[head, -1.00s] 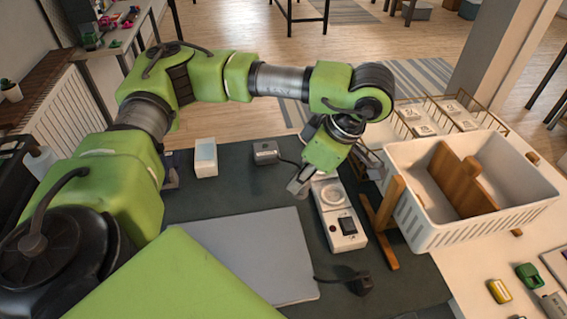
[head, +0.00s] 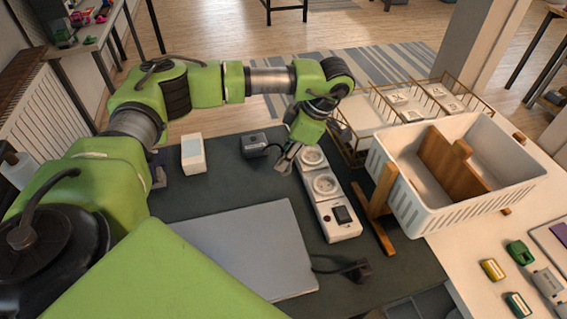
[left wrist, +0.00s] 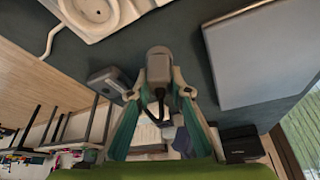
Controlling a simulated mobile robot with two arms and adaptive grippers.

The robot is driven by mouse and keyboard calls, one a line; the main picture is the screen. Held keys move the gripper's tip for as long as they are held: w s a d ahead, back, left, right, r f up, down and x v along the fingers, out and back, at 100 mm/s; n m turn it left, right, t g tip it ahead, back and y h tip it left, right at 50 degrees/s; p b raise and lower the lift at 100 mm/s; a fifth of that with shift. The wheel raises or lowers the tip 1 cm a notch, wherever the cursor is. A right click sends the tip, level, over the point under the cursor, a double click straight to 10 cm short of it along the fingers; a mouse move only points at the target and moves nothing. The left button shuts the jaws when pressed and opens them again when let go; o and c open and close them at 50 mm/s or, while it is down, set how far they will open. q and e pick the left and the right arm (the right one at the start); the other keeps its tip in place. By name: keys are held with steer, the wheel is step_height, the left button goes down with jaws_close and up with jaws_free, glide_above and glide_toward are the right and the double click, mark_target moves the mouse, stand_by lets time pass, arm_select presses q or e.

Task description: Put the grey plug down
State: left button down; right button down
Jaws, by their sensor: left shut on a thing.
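My left gripper (head: 285,160) is over the dark mat, just left of the far end of the white power strip (head: 326,194). In the left wrist view, the left gripper (left wrist: 159,92) is shut on the grey plug (left wrist: 158,66), which sits between the fingertips with a dark cord below it. Whether the plug touches the mat is hard to tell. The strip's end also shows at the top left of the left wrist view (left wrist: 95,12). My right gripper is not in view.
A dark grey box (head: 254,144) stands left of the gripper, with a white box (head: 193,154) farther left. A grey flat panel (head: 245,245) lies in front. A black plug (head: 358,270) lies near the strip. A white basket (head: 455,215) stands at right.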

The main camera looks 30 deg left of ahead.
arm_select(q)
steer(key=shift+w+a+f, duration=0.25)
steer(key=shift+w+f, duration=0.05)
steer(key=shift+f, duration=0.15)
steer(key=shift+w+a+f, duration=0.2)
steer(key=shift+w+f, duration=0.1)
steer(key=shift+f, duration=0.15)
step_height(320, 180, down, 3)
steer(key=shift+f+p, duration=0.15)
steer(key=shift+p, duration=0.45)
steer(key=shift+f, duration=0.1)
steer(key=c, duration=1.8)
jaws_free()
steer(key=shift+c, duration=0.2)
steer(key=shift+r, duration=0.25)
steer(key=shift+w+d+r, duration=0.1)
steer(key=shift+w+r, duration=0.05)
steer(key=shift+r, duration=0.1)
steer(key=b+v, duration=0.2)
steer(key=v, duration=0.9)
steer(key=shift+r, duration=0.15)
